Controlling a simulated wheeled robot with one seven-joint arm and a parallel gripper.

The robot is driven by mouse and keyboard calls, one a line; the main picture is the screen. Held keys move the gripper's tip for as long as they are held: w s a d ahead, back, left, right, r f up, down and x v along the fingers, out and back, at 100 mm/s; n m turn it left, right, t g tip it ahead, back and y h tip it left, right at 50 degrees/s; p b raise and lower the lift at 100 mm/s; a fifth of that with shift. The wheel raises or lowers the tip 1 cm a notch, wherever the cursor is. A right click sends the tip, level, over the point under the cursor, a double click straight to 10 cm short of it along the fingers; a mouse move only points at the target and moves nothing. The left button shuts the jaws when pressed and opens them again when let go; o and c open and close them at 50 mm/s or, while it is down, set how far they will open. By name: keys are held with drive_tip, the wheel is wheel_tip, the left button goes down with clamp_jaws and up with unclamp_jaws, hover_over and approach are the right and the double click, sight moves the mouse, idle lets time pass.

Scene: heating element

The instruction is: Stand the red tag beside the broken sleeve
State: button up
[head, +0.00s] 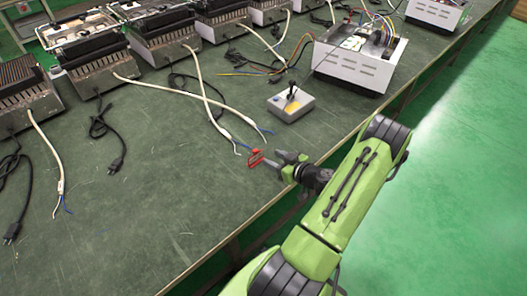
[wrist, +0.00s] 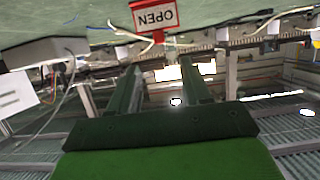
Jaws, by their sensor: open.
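The red tag (head: 256,158) stands near the front edge of the green table. In the wrist view, which shows the scene upside down, the red tag (wrist: 153,17) has a red frame, a stem and a white panel reading OPEN. My gripper (head: 282,163) is just right of it, fingers pointing at it. In the wrist view my gripper (wrist: 157,70) is open and empty, with the tag beyond the fingertips. White cables with sleeved ends and blue wires lie just behind the tag; one sleeve (head: 226,132) is close. I cannot tell which sleeve is broken.
A small grey box (head: 291,103) with a black lever stands behind my gripper. A white open case (head: 355,60) with loose wires is at the back right. Several heater units (head: 95,65) line the back left. The table's front left (head: 130,215) is clear.

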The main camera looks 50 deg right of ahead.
drive_tip(key=w+a+r+n+g+y, duration=0.2)
drive_tip(key=a+r+n+g+y, duration=0.15)
drive_tip(key=a+r, duration=0.55)
drive_tip(key=w+a+r+n+g+y, duration=0.2)
drive_tip(key=w+a+r+g, duration=0.15)
drive_tip(key=a, duration=0.95)
drive_tip(key=s+a+r+m+h, duration=0.2)
drive_tip(key=s+a+r, duration=0.3)
drive_tip(key=s, duration=0.3)
drive_tip(key=s+a+r+m+g+h, duration=0.1)
drive_tip(key=s+a+r+m+h, duration=0.1)
drive_tip(key=s+a+r, duration=0.2)
drive_tip(key=s+r, duration=0.3)
drive_tip(key=s, duration=0.1)
drive_tip(key=shift+s+a+r, duration=0.2)
drive_tip(key=shift+s+a, duration=0.05)
drive_tip(key=shift+a, duration=0.15)
wheel_tip(320, 180, up, 16)
drive_tip(key=p, duration=1.5)
drive_tip(key=shift+p, duration=0.4)
drive_tip(key=shift+f, duration=0.1)
